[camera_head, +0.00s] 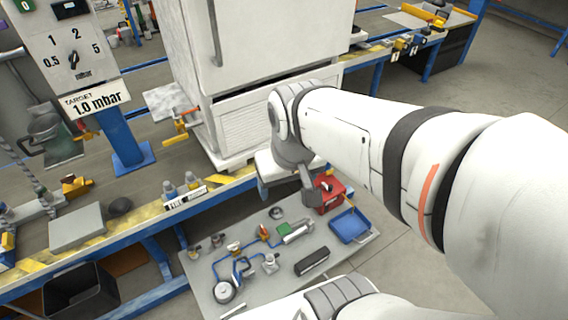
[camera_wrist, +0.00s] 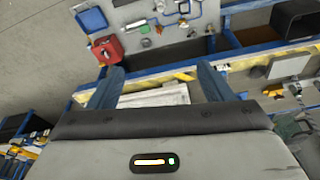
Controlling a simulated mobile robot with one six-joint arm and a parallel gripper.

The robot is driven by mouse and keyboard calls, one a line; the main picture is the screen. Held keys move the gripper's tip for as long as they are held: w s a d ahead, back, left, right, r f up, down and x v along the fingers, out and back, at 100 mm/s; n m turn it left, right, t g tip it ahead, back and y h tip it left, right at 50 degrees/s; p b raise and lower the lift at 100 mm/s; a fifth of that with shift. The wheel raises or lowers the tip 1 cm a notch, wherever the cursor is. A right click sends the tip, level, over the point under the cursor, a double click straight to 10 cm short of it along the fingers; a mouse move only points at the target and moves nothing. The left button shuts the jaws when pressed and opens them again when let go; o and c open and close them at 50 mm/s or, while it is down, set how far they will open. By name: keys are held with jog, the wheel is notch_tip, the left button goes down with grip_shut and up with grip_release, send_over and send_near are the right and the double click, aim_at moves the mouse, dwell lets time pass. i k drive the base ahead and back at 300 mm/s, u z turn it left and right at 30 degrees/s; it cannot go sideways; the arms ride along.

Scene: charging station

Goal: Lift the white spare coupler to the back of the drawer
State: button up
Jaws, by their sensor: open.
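The white cabinet (camera_head: 265,45) stands on the bench, with a louvred drawer front (camera_head: 258,118) low down and a dark gap above it. In the wrist view a white ribbed surface (camera_wrist: 158,97) shows between my fingers; I cannot tell whether it is part of the drawer. My gripper (camera_wrist: 161,68) is open, its two blue-grey fingers spread with nothing visibly held between them. In the head view my arm reaches in front of the cabinet's lower right side and hides part of it. I cannot make out the white spare coupler for certain in either view.
A grey panel (camera_head: 205,275) below the bench carries blue tubing, fittings, a red box (camera_head: 328,192) and a blue tray (camera_head: 350,226). The bench edge has yellow-black striping (camera_head: 140,214). A target sign (camera_head: 95,101) stands left. Bare floor (camera_head: 415,240) lies right.

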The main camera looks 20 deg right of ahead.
aim_at(270, 258)
jog(key=u, duration=0.45)
jog(key=k, duration=2)
jog(key=z, duration=0.6)
jog(key=k, duration=0.9)
jog(key=u, duration=0.15)
jog(key=i, duration=0.9)
jog(key=z, duration=0.1)
